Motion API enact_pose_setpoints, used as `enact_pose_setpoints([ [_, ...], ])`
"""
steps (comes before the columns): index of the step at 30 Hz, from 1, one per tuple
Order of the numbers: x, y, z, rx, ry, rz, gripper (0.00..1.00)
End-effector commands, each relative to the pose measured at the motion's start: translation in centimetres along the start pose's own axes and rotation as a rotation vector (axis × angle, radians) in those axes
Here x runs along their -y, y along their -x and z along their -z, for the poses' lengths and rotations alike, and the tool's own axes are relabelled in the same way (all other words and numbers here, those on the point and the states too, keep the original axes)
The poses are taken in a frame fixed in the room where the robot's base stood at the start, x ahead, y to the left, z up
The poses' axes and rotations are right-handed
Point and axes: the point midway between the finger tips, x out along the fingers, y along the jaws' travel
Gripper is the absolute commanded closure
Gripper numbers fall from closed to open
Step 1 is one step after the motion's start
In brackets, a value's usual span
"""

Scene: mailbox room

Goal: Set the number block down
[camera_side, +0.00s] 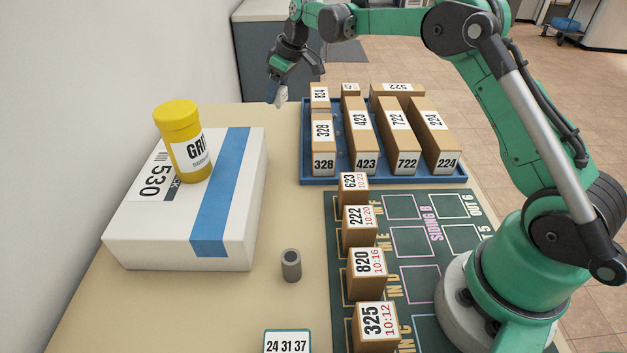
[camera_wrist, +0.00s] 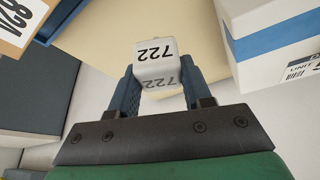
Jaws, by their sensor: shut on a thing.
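The number block (camera_wrist: 155,52) is a small white block reading 722, upside down in the wrist view. My gripper (camera_wrist: 160,80) is shut on it, with a blue finger on each side. In the side view, my gripper (camera_side: 279,92) points down near the far edge of the table, left of the blue tray, with the small white block (camera_side: 282,97) at its tip. The block appears held above the tabletop; the exact gap is hard to tell.
A blue tray (camera_side: 304,182) holds several numbered brown blocks. A white box (camera_side: 150,238) with a blue stripe carries a yellow-capped bottle (camera_side: 186,145). A grey cylinder (camera_side: 291,265), a card (camera_side: 287,342) and a dark mat (camera_side: 432,198) with numbered blocks lie nearer. Tabletop between box and tray is clear.

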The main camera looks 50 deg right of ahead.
Motion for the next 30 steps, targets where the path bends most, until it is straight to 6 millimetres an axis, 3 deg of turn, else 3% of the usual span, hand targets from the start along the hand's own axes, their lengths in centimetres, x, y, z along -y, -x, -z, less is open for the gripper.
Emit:
enact_pose_setpoints([
  [6, 0.2, -3.5, -1.1, 0.001, -0.003, -0.002, 1.0],
  [15, 0.1, -7.0, -2.6, 0.001, -0.003, -0.001, 1.0],
  [28, 0.1, -7.8, -3.0, 0.001, -0.003, -0.001, 1.0],
  [29, 0.1, -7.8, -3.0, 0.001, -0.003, -0.001, 0.54],
  [30, 0.1, -7.8, -3.0, 0.001, -0.003, -0.001, 0.42],
])
